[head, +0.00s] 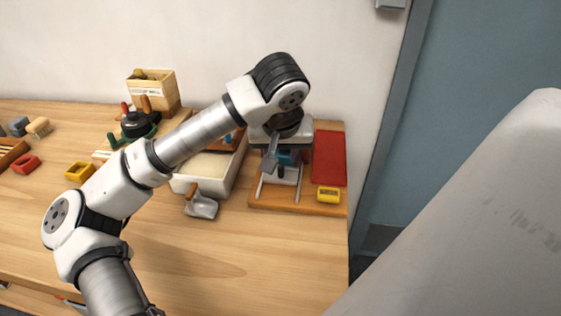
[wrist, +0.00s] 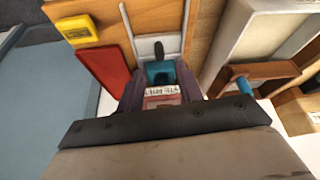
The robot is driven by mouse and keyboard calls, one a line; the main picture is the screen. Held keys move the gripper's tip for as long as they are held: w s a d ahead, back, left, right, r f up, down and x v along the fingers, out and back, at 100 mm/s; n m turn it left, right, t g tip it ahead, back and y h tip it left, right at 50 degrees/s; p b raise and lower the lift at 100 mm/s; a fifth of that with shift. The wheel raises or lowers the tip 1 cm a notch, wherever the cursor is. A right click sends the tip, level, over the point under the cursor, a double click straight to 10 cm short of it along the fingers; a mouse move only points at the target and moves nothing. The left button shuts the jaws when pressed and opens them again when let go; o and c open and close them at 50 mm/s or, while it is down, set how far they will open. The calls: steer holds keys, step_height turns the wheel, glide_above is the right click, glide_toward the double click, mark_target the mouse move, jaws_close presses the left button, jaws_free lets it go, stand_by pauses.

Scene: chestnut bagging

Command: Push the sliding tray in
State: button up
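The sliding tray (head: 284,174) is a pale plate between two metal rails on a wooden board, at centre right in the head view. A dark upright knob (wrist: 159,50) stands in front of a teal block (wrist: 160,73). My gripper (head: 275,152) is low over the back part of the board, close to the teal block.
A red panel (head: 329,158) and a yellow block (head: 328,195) lie on the board's right side. A white bin (head: 208,188) and a scoop (head: 201,206) are to the left. A wall stands close behind. The front of the table (head: 260,262) is clear.

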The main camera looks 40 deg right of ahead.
mark_target(281, 166)
steer(key=x, duration=0.6)
steer(key=shift+d+f+p, duration=0.1)
steer(key=shift+f+p, duration=0.05)
steer(key=shift+p, duration=0.25)
jaws_close()
